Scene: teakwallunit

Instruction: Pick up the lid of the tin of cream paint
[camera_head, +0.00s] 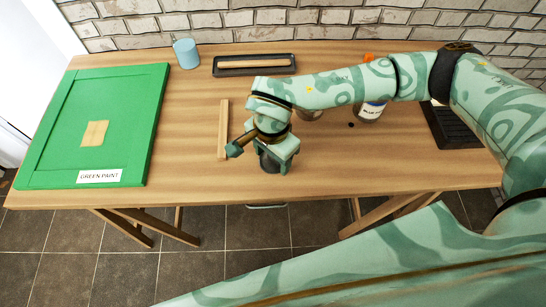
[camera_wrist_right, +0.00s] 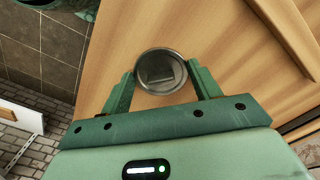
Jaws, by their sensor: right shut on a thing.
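My right gripper (camera_head: 277,160) is low over the front middle of the table, pointing down. In the right wrist view its two fingers (camera_wrist_right: 161,86) are closed against opposite sides of a round, metal-rimmed grey lid (camera_wrist_right: 158,72). A lighter patch shows on its top. In the head view the gripper mostly hides what it holds; a dark grey round side (camera_head: 268,163) shows between the fingers. I cannot tell how much of the tin is below the lid, or whether the two are apart. My left gripper is in neither view.
A green panel (camera_head: 147,125) labelled GREEN PAINT lies at left. A wooden stick (camera_head: 223,128) lies just left of the gripper. A blue cup (camera_head: 186,53) and black tray (camera_head: 222,71) stand behind.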

